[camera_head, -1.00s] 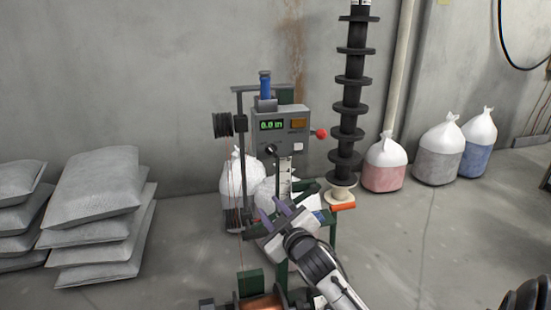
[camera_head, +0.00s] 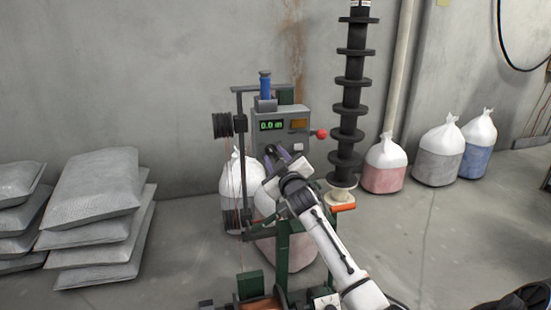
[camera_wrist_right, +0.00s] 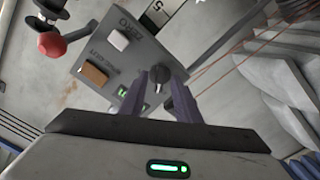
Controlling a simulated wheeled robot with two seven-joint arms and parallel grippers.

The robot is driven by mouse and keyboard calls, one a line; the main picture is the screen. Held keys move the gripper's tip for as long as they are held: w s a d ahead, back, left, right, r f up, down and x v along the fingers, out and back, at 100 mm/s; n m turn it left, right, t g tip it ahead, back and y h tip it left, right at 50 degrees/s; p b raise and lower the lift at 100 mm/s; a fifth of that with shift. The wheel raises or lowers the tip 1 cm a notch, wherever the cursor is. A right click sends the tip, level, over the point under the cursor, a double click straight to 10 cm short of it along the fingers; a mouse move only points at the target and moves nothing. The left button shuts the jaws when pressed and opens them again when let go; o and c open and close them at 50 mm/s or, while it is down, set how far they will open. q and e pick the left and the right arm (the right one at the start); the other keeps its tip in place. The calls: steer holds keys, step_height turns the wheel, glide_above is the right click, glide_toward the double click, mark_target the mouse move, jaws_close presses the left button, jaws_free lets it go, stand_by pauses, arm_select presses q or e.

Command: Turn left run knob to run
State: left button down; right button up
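The grey control box (camera_head: 282,124) stands on a machine in front of the wall. It has a lit green display (camera_head: 271,126) and an orange button (camera_head: 299,123). In the right wrist view the dark round knob (camera_wrist_right: 160,76) shows on the box face. My right gripper (camera_head: 284,152) is at the box's lower front, pointing up at it. In the wrist view its two purple fingers (camera_wrist_right: 158,90) are apart, with the knob between and beyond the tips; I cannot tell whether they touch it. The knob is largely hidden by the gripper in the head view. My left gripper is not in view.
A red ball-ended lever (camera_head: 321,134) sticks out of the box's right side. A column of black spools (camera_head: 349,105) stands to the right. Wires run down the machine's left side. Grey sacks (camera_head: 97,190) are stacked left; tied bags (camera_head: 386,165) stand right.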

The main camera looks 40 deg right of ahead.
steer(key=shift+w, duration=0.1)
steer(key=shift+c, duration=0.6)
jaws_close()
